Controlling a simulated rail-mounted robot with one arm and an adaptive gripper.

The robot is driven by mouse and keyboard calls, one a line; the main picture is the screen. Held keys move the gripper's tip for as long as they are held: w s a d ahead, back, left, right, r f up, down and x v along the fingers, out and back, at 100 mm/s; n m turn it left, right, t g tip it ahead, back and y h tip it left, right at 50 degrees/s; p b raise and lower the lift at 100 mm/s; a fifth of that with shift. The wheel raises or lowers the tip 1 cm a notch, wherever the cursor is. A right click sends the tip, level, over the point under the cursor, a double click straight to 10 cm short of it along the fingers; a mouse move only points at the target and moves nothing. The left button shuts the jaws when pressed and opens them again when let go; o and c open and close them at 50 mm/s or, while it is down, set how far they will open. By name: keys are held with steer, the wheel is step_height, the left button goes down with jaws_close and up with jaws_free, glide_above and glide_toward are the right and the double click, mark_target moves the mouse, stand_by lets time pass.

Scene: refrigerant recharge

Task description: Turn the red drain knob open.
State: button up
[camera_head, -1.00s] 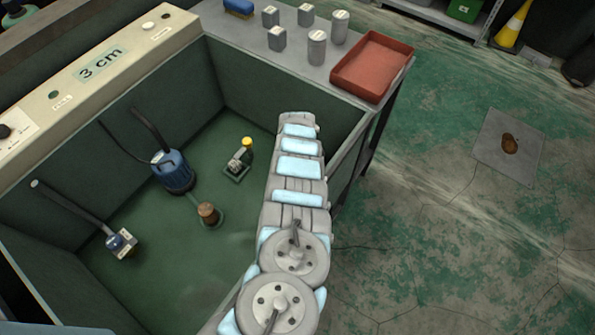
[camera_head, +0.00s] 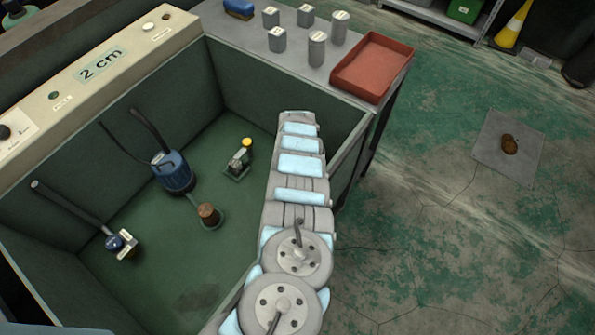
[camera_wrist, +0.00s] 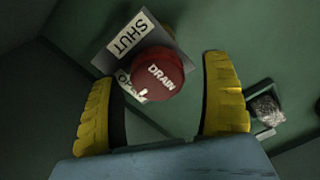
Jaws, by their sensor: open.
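The red drain knob (camera_wrist: 160,76) shows in the wrist view, marked DRAIN, in front of a plate with SHUT (camera_wrist: 130,36) and OPEN (camera_wrist: 128,84) labels. A small white mark at the knob's lower left edge lies by the OPEN label, which the knob partly covers. My gripper (camera_wrist: 156,72) is open, its yellow fingers to the left and right of the knob with visible gaps. In the head view my arm covers the right part of the green tank (camera_head: 185,275); the knob and my gripper are not visible there.
The tank holds a blue pump (camera_head: 172,171), a brown-topped fitting (camera_head: 209,214) and small devices. The console display (camera_head: 100,64) reads 2 cm. A red tray (camera_head: 372,66) and several grey canisters stand on the bench behind. The wrist view also shows a mesh-like object (camera_wrist: 267,108) at right.

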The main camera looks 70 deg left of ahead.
steer(key=shift+w+r, duration=0.2)
steer(key=shift+r, duration=2.5)
step_height(320, 180, up, 6)
steer(key=shift+s, duration=0.1)
